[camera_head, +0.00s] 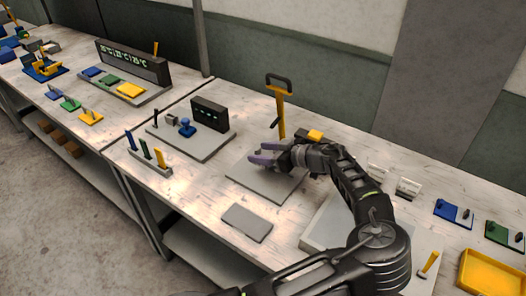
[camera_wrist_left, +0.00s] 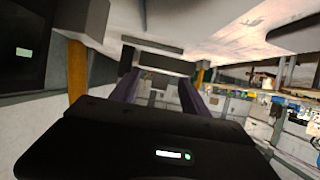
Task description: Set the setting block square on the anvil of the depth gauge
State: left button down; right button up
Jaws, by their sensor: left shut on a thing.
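My left gripper (camera_head: 262,153) has its two purple fingers low over a grey base plate (camera_head: 262,187), beside a yellow post (camera_head: 282,112) with a black handle on top. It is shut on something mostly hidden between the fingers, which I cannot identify. In the left wrist view the fingers (camera_wrist_left: 158,92) point towards a dark bar. What looks like the depth gauge, with a black display box (camera_head: 209,114), stands left of the gripper on its own grey plate (camera_head: 204,150), with a blue post (camera_head: 186,127) and a small grey block. I cannot pick out the setting block for certain. My right gripper is not in view.
A flat grey pad (camera_head: 247,222) lies near the front edge. A rack of coloured tools (camera_head: 149,157) stands at the left. White cards, blue and green dies (camera_head: 453,212) and a yellow tray (camera_head: 492,274) lie at the right. Bare table shows between the rack and the pad.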

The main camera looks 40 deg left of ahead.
aim_at(262, 174)
pick_arm(q)
jog(key=shift+f, duration=1.7)
notch_tip(262, 174, down, 3)
jog(key=b, duration=0.3)
jog(key=shift+c, duration=2.2)
grip_release()
notch_tip(262, 174, up, 9)
jog(key=b, duration=0.3)
jog(key=shift+r, duration=0.55)
